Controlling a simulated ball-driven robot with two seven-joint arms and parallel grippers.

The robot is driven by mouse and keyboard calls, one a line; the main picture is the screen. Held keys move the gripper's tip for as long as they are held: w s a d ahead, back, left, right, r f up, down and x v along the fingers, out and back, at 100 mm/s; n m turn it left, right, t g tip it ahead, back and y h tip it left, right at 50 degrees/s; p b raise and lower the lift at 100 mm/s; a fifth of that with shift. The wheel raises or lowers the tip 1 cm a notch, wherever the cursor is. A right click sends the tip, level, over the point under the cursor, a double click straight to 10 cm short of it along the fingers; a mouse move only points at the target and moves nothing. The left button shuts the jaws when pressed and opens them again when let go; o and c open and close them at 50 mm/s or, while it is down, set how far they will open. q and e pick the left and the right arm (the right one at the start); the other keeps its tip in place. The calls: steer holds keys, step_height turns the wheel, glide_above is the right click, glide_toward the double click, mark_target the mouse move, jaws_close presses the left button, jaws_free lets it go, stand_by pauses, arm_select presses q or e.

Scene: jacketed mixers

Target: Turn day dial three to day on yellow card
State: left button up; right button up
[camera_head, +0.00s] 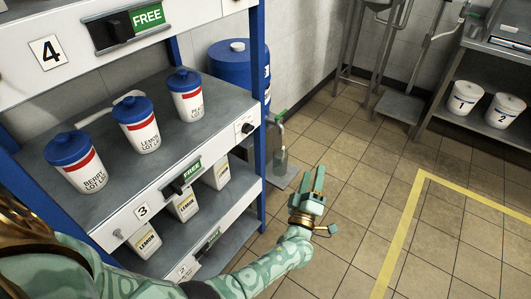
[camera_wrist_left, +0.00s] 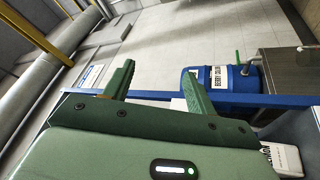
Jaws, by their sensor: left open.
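The shelf marked 3 (camera_head: 142,211) has a small white plate with a dark round dial (camera_head: 247,128) at the right end of its front edge. The dial's marks are too small to read. I cannot make out a yellow card. My left gripper (camera_head: 311,186) is open and empty, in front of the rack and to the right of the dial, apart from it. In the left wrist view its two green fingers (camera_wrist_left: 158,78) stand apart with nothing between them. My right gripper is not in view.
Three blue-lidded tubs, one of them the Lemon tub (camera_head: 137,125), stand on the shelf. A green FREE sign (camera_head: 186,176) is on its front edge. Lemon cartons (camera_head: 184,207) stand below. A blue drum (camera_head: 232,70) is behind the rack.

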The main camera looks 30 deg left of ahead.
arm_select(q)
steer(key=w+a+r+n+g+y+b, duration=0.1)
steer(key=w+a+r+n+y+b, duration=0.2)
steer(key=n+y, duration=0.7)
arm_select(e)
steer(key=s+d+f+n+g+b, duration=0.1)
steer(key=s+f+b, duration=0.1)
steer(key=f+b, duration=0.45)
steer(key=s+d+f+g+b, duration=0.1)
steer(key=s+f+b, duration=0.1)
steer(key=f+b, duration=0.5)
arm_select(q)
steer(key=n+g+y, duration=0.3)
steer(key=n+g, duration=1.6)
steer(key=n, duration=0.9)
glide_toward(251, 131)
steer(key=a, duration=0.4)
steer(key=a+b, duration=0.1)
steer(key=a, duration=0.1)
steer(key=a+b, duration=0.1)
steer(key=a, duration=0.2)
steer(key=shift+w, duration=0.4)
steer(key=shift+a+r, duration=0.2)
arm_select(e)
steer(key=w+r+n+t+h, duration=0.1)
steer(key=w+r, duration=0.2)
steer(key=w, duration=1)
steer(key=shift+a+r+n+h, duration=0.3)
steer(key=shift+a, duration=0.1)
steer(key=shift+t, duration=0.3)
